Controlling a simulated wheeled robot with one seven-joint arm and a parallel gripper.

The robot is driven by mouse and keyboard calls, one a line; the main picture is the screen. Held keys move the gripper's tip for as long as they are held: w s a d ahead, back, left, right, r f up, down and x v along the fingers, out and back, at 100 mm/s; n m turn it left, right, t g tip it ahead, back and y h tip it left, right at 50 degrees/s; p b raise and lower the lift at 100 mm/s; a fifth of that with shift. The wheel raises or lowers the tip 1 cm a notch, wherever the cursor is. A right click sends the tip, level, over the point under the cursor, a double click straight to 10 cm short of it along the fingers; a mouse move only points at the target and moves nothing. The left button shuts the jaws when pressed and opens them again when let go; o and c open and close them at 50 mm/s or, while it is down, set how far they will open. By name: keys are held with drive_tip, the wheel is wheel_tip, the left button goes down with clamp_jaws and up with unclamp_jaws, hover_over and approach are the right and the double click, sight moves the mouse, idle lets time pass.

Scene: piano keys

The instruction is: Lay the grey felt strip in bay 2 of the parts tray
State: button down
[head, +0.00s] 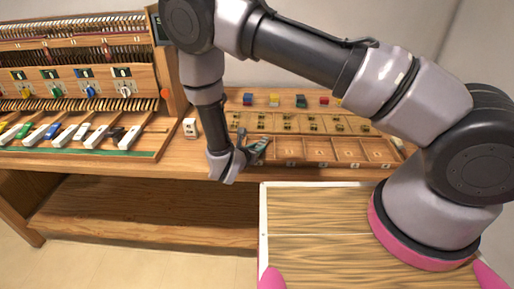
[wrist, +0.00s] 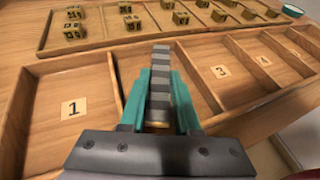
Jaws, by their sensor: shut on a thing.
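My gripper (wrist: 160,95) is shut on a grey felt strip (wrist: 160,78), which stands out between the teal fingers in the wrist view. In the head view my gripper (head: 258,150) is at the left part of the parts tray (head: 347,153). In the wrist view the strip is over the bay between the one labelled 1 (wrist: 74,108) and the one labelled 3 (wrist: 221,71). That bay's own label is hidden by the gripper and strip. I cannot tell whether the strip touches the tray floor.
Behind the tray lies a second wooden tray with several small brass-coloured blocks (wrist: 74,31). Coloured blocks (head: 274,99) stand farther back. A piano-like key model (head: 85,85) is on the left, with a white block (head: 190,128) beside it. The bays labelled 1, 3 and 4 look empty.

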drive_tip(key=shift+f, duration=0.45)
drive_tip(key=c, duration=0.5)
unclamp_jaws()
drive_tip(key=shift+c, duration=0.2)
